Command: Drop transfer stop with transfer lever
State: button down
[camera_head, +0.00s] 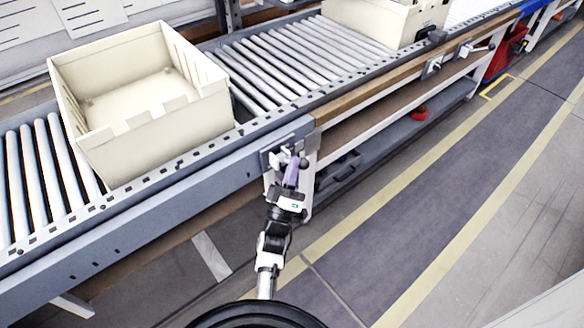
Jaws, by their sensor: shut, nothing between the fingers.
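The transfer lever (280,156) is on a light metal bracket on the conveyor's front side rail. A dark knob (304,162) shows at its right end. My gripper (293,165) is at the lever, with its purple part upright just in front of the bracket. It is shut with nothing held. It covers part of the lever, and I cannot tell whether it touches it. I cannot clearly make out the transfer stop; the cream bin (155,135) on the rollers hides part of the conveyor behind the lever.
The roller conveyor (270,65) runs from lower left to upper right. A second cream bin (385,20) stands farther along it. Another lever (465,52) is on the rail to the right. A lower shelf (400,135) lies under the conveyor. The floor aisle (440,200) at right is clear.

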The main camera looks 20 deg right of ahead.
jog(key=shift+s+f+m+b, duration=0.15)
jog(key=shift+f+m+b, duration=0.15)
jog(key=shift+f+b, duration=0.05)
notch_tip(320, 180, down, 7)
jog(key=s+m+g+h+b, duration=0.2)
jog(key=m+g+h+b, duration=0.4)
jog(key=m+h+b, duration=0.2)
jog(key=shift+d+f+m+b, duration=0.2)
jog(key=shift+d+m+b, duration=0.2)
jog(key=shift+m+b, duration=0.85)
jog(key=shift+f, duration=0.1)
jog(key=s+a+p, duration=0.1)
jog(key=s+a, duration=0.5)
jog(key=a, duration=0.5)
jog(key=shift+s+f, duration=0.15)
jog(key=shift+f, duration=0.2)
jog(key=shift+a, duration=0.1)
